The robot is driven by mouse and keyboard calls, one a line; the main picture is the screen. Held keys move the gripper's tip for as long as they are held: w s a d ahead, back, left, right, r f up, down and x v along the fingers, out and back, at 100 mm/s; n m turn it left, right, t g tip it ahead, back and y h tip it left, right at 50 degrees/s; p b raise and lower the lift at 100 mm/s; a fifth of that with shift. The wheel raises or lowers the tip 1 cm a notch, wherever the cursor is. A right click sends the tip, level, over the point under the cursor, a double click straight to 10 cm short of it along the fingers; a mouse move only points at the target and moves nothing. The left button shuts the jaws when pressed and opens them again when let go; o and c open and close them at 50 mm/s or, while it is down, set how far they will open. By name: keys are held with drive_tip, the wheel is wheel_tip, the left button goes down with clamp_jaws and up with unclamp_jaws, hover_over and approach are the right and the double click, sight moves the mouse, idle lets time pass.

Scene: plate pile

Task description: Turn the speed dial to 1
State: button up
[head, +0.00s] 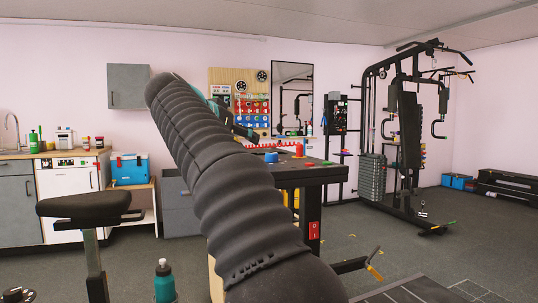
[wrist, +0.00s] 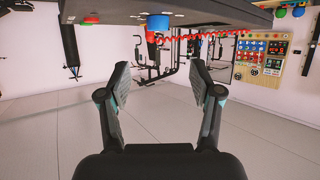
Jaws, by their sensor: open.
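No dial marked as a speed dial can be made out with a readable number. A blue round knob-like piece (head: 271,157) stands on the dark bench top (head: 318,173); it also shows in the wrist view (wrist: 158,23). A red piece (head: 299,150) stands beside it. A red switch plate (head: 314,231) is on the bench's front leg. My gripper (wrist: 160,75) is open and empty, with its two fingers wide apart. In the wrist view the picture is upside down, and the bench hangs along the top, beyond the fingertips. In the head view my arm hides much of the gripper.
A black multi-gym (head: 408,135) stands at the right. A black-seated stool (head: 88,204) and a teal bottle (head: 165,282) are at the left front.

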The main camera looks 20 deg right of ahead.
sight(270, 154)
drive_tip(key=shift+m, duration=0.3)
drive_tip(key=x, duration=1.3)
drive_tip(key=shift+d+f+p, duration=0.15)
drive_tip(key=shift+d+p, duration=0.15)
drive_tip(key=shift+d, duration=0.1)
drive_tip(key=c, duration=1.1)
drive_tip(key=shift+s+d+f+b, duration=0.1)
drive_tip(key=shift+b, duration=0.4)
drive_tip(key=shift+n+t+y+b, duration=0.35)
drive_tip(key=shift+n+t+y, duration=0.2)
drive_tip(key=shift+n, duration=0.25)
